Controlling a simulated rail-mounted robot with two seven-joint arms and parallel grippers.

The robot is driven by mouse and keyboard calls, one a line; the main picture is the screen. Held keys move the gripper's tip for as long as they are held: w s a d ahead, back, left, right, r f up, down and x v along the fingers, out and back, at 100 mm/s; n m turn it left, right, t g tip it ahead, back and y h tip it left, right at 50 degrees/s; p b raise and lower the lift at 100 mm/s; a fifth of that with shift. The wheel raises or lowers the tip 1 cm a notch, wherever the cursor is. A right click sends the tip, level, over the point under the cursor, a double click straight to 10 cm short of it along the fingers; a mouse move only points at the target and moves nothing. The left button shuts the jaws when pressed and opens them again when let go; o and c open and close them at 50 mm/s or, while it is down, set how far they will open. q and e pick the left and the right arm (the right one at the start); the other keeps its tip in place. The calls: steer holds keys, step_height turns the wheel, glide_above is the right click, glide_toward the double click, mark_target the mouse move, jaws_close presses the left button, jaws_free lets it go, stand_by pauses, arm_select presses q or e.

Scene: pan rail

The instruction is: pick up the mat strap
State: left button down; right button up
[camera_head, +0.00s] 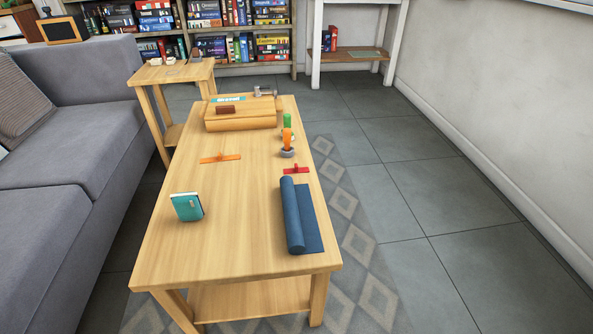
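A blue mat (292,215), partly rolled with a flat flap on its right, lies near the front right of the wooden table (225,250). A small red strap-like piece (296,169) lies just beyond the mat's far end. A thin orange strap-like piece (220,158) lies flat near the table's middle left. I cannot tell for certain which of these two is the mat strap. Neither of my grippers shows in the head view.
A teal book (187,207) stands at the table's left. A wooden box (240,120) with a dark red block (225,109) is at the far end. Green (287,120) and orange (288,135) items stand right of it. A grey sofa (70,160) flanks the left; floor is clear right.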

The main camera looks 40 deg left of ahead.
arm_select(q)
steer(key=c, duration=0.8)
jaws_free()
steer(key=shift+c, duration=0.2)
